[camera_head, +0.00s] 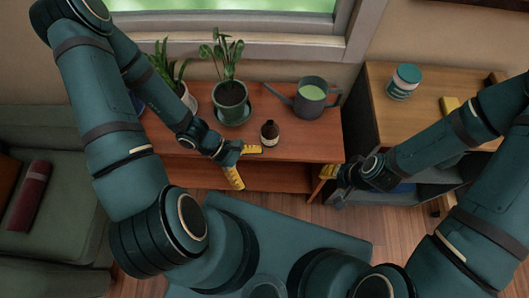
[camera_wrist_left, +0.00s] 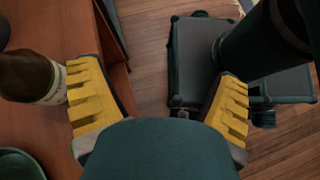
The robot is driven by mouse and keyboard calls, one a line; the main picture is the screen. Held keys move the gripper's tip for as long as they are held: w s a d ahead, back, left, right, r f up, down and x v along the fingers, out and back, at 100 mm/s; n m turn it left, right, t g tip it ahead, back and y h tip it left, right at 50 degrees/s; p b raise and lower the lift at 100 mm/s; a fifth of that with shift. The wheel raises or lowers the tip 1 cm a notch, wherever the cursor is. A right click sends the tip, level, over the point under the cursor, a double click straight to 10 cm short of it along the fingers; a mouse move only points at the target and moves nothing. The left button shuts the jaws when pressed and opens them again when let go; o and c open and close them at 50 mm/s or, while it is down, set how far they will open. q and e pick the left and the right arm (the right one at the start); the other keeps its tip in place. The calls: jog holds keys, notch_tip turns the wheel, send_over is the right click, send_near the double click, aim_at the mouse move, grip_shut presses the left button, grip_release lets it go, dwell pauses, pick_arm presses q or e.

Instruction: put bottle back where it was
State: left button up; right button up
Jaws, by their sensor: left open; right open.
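A small dark brown bottle (camera_head: 270,132) with a pale label stands upright on the reddish wooden table (camera_head: 300,148), near its front edge. My left gripper (camera_head: 250,168) is open and empty at the table's front edge, just left of and in front of the bottle. In the left wrist view the bottle (camera_wrist_left: 30,76) lies outside the left finger, not between the open fingers (camera_wrist_left: 158,95); whether it touches that finger is unclear. My right gripper (camera_head: 328,172) is at the table's front right corner, partly hidden by its own wrist, with nothing seen in it.
A potted plant (camera_head: 231,98) on a green saucer and a watering can (camera_head: 311,98) stand behind the bottle. A spiky plant (camera_head: 172,74) is further left. A white jar with a teal lid (camera_head: 404,80) stands on the right cabinet (camera_head: 425,112). A sofa (camera_head: 70,165) is at left.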

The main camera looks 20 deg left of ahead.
pick_arm(q)
jog(key=w+d+m+t+y, duration=0.1)
jog(key=w+d+m+y, duration=0.1)
jog(key=m, duration=0.5)
jog(key=w+d+f+m+t+y, duration=0.1)
jog(key=w+d+m+y, duration=0.1)
jog(key=m, duration=0.5)
jog(key=w+y, duration=0.1)
jog(key=y, duration=0.1)
jog(key=shift+m+y, duration=0.3)
jog(key=shift+m, duration=0.1)
